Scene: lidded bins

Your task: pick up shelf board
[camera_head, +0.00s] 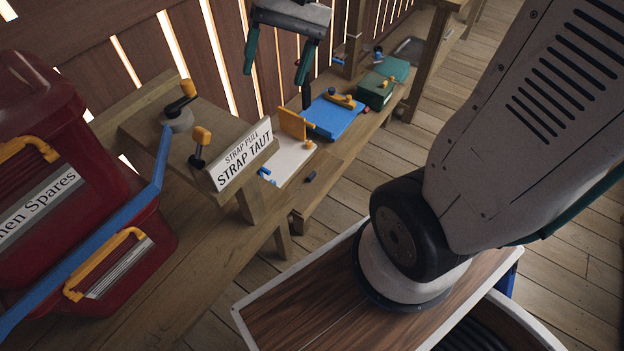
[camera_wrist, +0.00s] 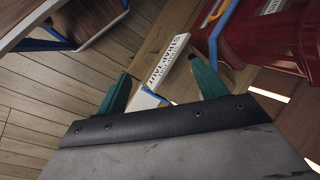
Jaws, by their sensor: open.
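My gripper (camera_head: 279,62) hangs near the fence in the head view, its two green fingers spread apart with nothing between them. In the wrist view, my gripper (camera_wrist: 161,70) is open too. No piece is labelled as the shelf board. A flat white board (camera_head: 290,160) lies on the lower bench beside the sign, with an orange piece and small blue parts on it; a pale piece, possibly the same board, shows between the fingers in the wrist view (camera_wrist: 145,101). A blue panel (camera_head: 335,117) lies farther along the bench. My gripper is apart from both.
A "STRAP PULL STRAP TAUT" sign (camera_head: 241,155) stands at the raised bench's edge, near black-and-orange handles (camera_head: 200,146). Dark red lidded bins (camera_head: 125,235) with a blue strap (camera_head: 110,228) stand left. A green box (camera_head: 376,91) sits farther back. Plank floor is open at right.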

